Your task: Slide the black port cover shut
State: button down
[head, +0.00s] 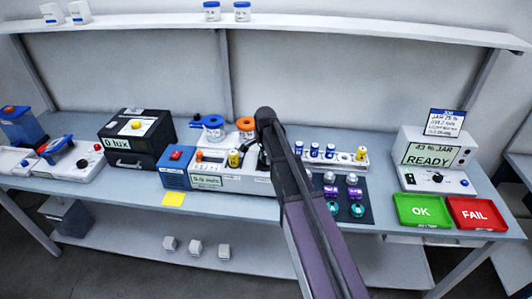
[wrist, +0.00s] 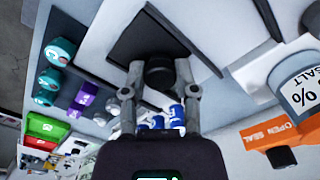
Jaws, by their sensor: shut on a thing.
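The black port cover (wrist: 134,35) is a flat dark plate at the upper middle of the wrist view, on a pale surface. A round black knob (wrist: 159,73) stands in front of it. My gripper (wrist: 159,78) is shut on this knob, with one grey finger on each side. The pictures do not clearly show how much of the port is covered. In the head view my arm hides the gripper, the knob and most of the cover, beside the white and blue instrument (head: 206,180).
Blue-capped vials (head: 315,150) stand in a white rack right of my arm. A dark mat (head: 372,212) holds several coloured jars. The green OK tray (head: 422,210) and red FAIL tray (head: 476,213) lie at the right. An orange-labelled part (wrist: 268,135) is close in the wrist view.

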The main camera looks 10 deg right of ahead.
jog(key=shift+s, duration=0.25)
jog(key=shift+c, duration=1.9)
grip_release()
jog(key=shift+a+f, duration=0.1)
